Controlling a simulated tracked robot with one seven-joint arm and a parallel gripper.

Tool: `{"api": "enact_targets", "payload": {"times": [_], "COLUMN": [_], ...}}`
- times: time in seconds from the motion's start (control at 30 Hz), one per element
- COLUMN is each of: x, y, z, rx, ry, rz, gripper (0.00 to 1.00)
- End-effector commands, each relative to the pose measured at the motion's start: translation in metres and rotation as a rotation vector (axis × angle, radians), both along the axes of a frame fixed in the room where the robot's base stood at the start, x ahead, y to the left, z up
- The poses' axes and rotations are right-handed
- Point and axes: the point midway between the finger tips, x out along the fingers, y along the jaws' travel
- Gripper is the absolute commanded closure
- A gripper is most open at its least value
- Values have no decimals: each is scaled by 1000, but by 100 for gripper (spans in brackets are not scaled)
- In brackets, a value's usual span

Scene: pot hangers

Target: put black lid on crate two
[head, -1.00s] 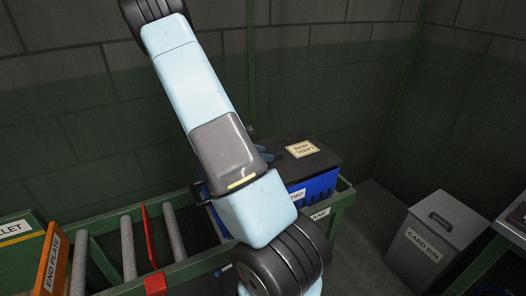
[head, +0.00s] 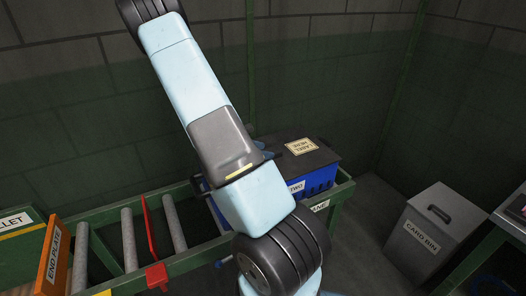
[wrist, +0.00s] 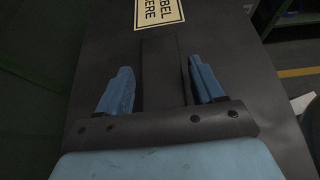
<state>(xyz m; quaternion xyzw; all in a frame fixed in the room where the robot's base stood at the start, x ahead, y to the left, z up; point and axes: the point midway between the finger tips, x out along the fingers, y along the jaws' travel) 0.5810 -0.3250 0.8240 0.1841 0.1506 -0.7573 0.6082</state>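The black lid (head: 318,156) carries a cream "LABEL HERE" label and lies over the blue crate (head: 318,182), marked TWO, at the right end of the conveyor. The lid (wrist: 85,100) fills most of the wrist view. My gripper (wrist: 160,82) is over the lid, its two blue fingers apart on either side of a dark raised bar (wrist: 162,70). Narrow gaps seem to show between fingers and bar. In the head view my arm hides the crate's left part and most of my gripper. I cannot tell whether the lid is fully seated on the rim.
The green-framed roller conveyor (head: 190,262) runs left, with a red bar (head: 148,232) across it and an orange end plate (head: 53,258). A grey card bin (head: 432,238) stands on the floor at right. A dark wall is close behind the crate.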

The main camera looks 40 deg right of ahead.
Motion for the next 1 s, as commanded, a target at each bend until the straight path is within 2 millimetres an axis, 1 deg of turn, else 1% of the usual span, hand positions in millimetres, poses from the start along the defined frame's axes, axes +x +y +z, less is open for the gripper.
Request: {"api": "enact_targets", "payload": {"times": [0.03,0.2,0.43,0.57,0.67,1.0], "x": [0,0,0,2,5,18], "y": [0,0,1,7,18,77], "z": [0,0,0,3,9,40], "rx": [0,0,1,0,1,1], "ry": [0,0,0,0,-2,-3], "rz": [0,0,1,2,3,4], "gripper": [27,13,13,13,13,13]}}
